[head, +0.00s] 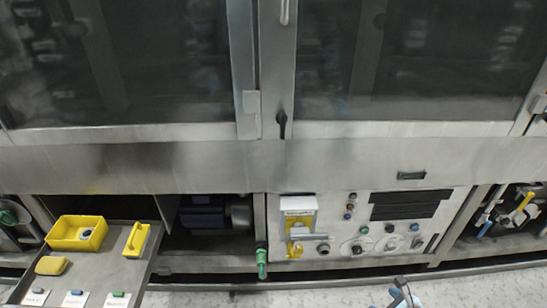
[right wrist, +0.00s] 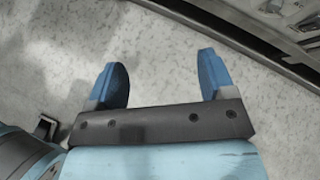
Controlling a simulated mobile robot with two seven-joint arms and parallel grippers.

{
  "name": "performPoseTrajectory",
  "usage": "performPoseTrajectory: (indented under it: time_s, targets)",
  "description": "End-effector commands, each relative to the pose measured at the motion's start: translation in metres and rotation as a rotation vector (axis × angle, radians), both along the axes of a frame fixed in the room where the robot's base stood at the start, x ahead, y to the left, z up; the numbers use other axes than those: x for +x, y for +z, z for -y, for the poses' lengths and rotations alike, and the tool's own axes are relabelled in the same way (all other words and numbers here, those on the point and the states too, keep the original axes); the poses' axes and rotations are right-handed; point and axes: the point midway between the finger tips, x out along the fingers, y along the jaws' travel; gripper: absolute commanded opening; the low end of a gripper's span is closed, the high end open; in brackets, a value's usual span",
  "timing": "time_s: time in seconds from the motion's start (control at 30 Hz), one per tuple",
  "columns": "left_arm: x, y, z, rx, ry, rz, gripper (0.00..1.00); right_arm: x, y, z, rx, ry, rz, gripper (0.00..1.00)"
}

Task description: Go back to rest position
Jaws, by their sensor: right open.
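My right gripper (right wrist: 165,80) shows in the right wrist view with its two blue fingers spread apart. Nothing is between them, and they are above the speckled grey floor. In the head view, part of my right gripper (head: 403,297) shows at the bottom edge, in front of the washer's lower panel and clear of it. My left gripper is not in either view.
The tunnel washer (head: 200,165) fills the head view, with a control panel (head: 375,225) below. A green-handled valve (head: 262,262) sticks out beside it. At left, a grey tray (head: 105,262) holds a yellow bin (head: 62,243). The floor (head: 330,298) in front is clear.

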Motion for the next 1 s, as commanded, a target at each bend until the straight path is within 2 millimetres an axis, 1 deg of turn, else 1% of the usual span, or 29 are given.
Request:
performPoseTrajectory:
  time_s: [0.03,0.1,0.27,0.3,0.47,0.53,0.77,0.87,0.97,1.0]
  targets:
    - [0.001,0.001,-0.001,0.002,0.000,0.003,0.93,0.000,0.002,0.020,-0.039,0.009,0.000,0.76]
    - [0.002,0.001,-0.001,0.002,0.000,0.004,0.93,0.001,0.005,0.045,-0.087,0.018,0.000,0.76]
    - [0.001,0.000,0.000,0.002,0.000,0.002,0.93,0.003,0.017,0.098,-0.193,0.040,-0.001,0.76]
    - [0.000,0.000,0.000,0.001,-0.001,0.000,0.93,0.004,0.020,0.111,-0.219,0.046,0.000,0.76]
    - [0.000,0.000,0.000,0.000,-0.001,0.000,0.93,0.008,0.038,0.162,-0.323,0.067,0.000,0.76]
    - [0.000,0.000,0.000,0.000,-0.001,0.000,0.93,-0.001,0.036,0.148,-0.408,0.161,0.032,0.76]
    - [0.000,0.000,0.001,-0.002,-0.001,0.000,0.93,-0.029,0.040,0.114,-0.758,0.519,0.172,0.76]
    - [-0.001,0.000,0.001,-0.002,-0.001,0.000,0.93,-0.045,0.044,0.095,-0.942,0.713,0.256,0.76]
    - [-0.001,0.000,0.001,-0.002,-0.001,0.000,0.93,-0.065,0.050,0.072,-1.163,0.948,0.364,0.76]
    - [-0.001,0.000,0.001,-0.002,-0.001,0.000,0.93,-0.074,0.054,0.062,-1.262,1.051,0.415,0.76]
